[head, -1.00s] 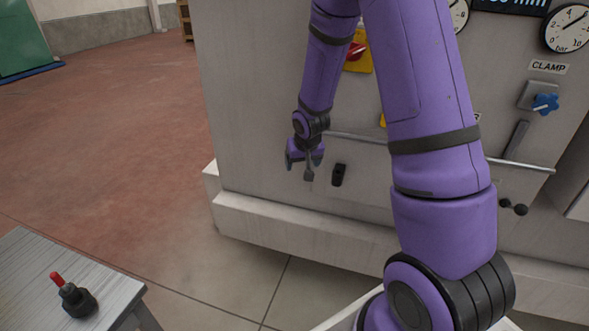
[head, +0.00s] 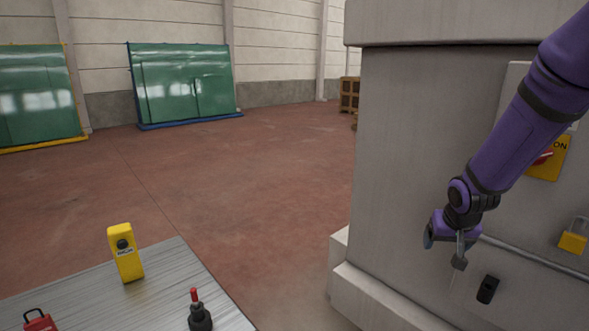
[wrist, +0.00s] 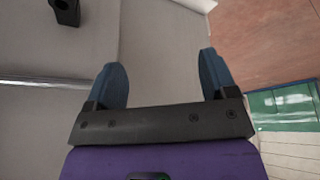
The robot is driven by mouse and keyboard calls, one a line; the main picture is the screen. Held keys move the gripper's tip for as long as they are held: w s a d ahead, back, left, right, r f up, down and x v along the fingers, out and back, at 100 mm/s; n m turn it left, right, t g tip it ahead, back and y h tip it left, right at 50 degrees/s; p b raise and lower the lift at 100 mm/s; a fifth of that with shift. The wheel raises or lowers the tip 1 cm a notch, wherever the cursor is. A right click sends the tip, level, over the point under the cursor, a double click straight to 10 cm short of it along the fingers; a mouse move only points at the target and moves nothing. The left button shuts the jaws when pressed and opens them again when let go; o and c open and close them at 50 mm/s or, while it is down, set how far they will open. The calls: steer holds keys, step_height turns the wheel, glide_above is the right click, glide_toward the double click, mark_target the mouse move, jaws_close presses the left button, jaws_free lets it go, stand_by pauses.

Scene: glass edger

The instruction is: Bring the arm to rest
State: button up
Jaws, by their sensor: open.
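My purple arm (head: 525,130) reaches in from the right in the head view, in front of the grey machine. My gripper (head: 443,246) hangs at its end, close to the machine's front panel. In the wrist view my gripper (wrist: 165,80) shows two blue-grey fingers spread wide with nothing between them. I cannot tell from the head view how far the fingers are from the panel.
The machine (head: 410,180) carries a red switch on a yellow plate (head: 548,158), a yellow padlock (head: 573,242), a rail and a black fitting (head: 488,289). A table (head: 165,275) at lower left holds a yellow device (head: 125,252) and a red-tipped black item (head: 199,312). Open floor (head: 250,180) lies between.

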steer(key=s+a+f+v, duration=0.1)
steer(key=s+v, duration=0.1)
steer(key=v, duration=1)
steer(key=s+a+r, duration=0.1)
steer(key=s+r, duration=0.2)
steer(key=s, duration=0.4)
steer(key=s+a+r+n, duration=0.1)
steer(key=s+a+r, duration=0.1)
steer(key=s+r, duration=0.2)
steer(key=s+a+r+n+y, duration=0.1)
steer(key=s+r, duration=0.3)
steer(key=s, duration=0.6)
steer(key=shift+a+t, duration=0.2)
steer(key=shift+t, duration=0.1)
